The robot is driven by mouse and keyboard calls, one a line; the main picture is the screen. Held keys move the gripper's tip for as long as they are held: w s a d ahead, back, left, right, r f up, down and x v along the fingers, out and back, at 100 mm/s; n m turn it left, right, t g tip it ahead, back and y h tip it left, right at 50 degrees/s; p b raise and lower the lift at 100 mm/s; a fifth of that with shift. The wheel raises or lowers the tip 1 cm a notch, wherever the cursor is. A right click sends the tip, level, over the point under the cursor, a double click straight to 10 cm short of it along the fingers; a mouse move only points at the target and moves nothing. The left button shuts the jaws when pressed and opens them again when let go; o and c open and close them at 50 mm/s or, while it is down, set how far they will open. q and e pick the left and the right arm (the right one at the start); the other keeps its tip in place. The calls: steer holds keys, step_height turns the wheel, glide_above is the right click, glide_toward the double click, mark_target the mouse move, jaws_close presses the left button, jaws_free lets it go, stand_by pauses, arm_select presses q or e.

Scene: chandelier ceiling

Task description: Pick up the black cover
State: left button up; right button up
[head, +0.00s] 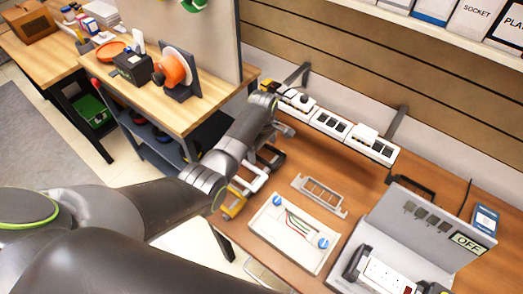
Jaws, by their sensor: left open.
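A black cover-like frame (411,184) lies at the back of the brown workbench, partly behind a grey upright panel. Another dark piece (270,156) lies near the bench's left edge, beside a white frame (253,180) and a yellow piece (235,204). I cannot tell which dark piece is the cover. My left gripper (284,130) is over the bench's left end, close to the second dark piece. It is open; my arm hides part of that area, and contact cannot be told. My right gripper is not in view.
A light grey frame (320,196) and a white tray with blue knobs (295,232) lie mid-bench. The grey panel (425,225) with an OFF display stands at right beside a power strip (388,275). White socket modules (330,123) line the back wall. A wooden shelf unit (185,112) stands left.

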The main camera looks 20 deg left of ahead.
arm_select(q)
steer(key=c, duration=1.1)
steer(key=shift+o, duration=0.2)
step_height(320, 180, up, 10)
steer(key=shift+b, duration=0.45)
